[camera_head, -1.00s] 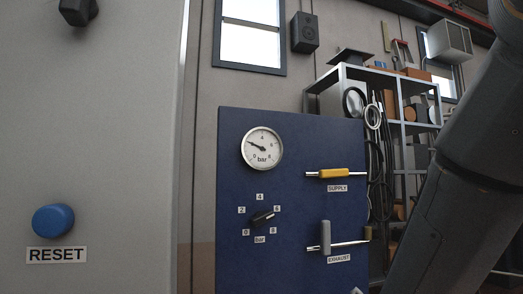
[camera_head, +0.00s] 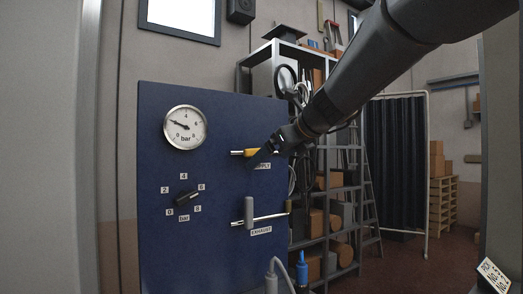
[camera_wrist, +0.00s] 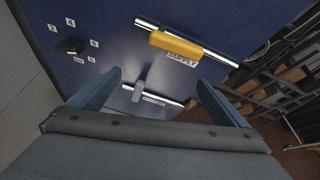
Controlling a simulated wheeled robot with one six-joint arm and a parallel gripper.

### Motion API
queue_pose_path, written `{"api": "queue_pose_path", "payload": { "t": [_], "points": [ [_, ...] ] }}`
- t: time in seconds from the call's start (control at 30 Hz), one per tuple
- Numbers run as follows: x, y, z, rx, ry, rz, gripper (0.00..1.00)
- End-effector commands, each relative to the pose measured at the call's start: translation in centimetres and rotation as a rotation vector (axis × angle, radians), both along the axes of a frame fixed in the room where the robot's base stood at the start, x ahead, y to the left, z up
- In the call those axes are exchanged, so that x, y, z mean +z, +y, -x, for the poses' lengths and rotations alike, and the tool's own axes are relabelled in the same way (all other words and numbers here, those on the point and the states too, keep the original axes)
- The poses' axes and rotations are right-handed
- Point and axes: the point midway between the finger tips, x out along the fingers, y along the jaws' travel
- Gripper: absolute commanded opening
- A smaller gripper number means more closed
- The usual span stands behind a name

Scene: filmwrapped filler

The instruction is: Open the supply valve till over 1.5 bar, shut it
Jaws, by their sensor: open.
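The blue panel (camera_head: 215,240) carries a supply valve with a yellow handle (camera_head: 248,153) lying along its pipe. In the wrist view the whole yellow handle (camera_wrist: 188,47) shows, parallel to the pipe. My gripper (camera_head: 262,160) is in front of the handle's right part and hides it and some of the SUPPLY label. In the wrist view my gripper (camera_wrist: 160,78) is open and empty, with the handle beyond the fingertips. The round gauge (camera_head: 185,127) has its needle pointing left and slightly up, near 2 bar.
The exhaust valve's grey handle (camera_head: 249,212) stands upright across its pipe, below the supply valve. A black knob (camera_head: 187,198) with a bar scale is at the left of the panel. Shelving (camera_head: 318,215) and a ladder (camera_head: 370,205) stand behind at the right.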

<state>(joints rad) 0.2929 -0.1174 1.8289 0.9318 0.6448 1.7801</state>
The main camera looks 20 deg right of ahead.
Motion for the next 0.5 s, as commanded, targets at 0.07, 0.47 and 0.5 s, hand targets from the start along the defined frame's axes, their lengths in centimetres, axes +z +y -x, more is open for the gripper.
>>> {"api": "queue_pose_path", "payload": {
  "t": [0.07,0.47,0.5],
  "points": [
    [3.1,-0.5,-0.2,-0.051,-0.029,-0.097,0.98],
    [3.9,0.1,-3.3,-0.089,-0.042,-0.186,0.98],
    [3.7,0.2,-3.9,-0.088,-0.043,-0.185,0.98]
  ]
}}
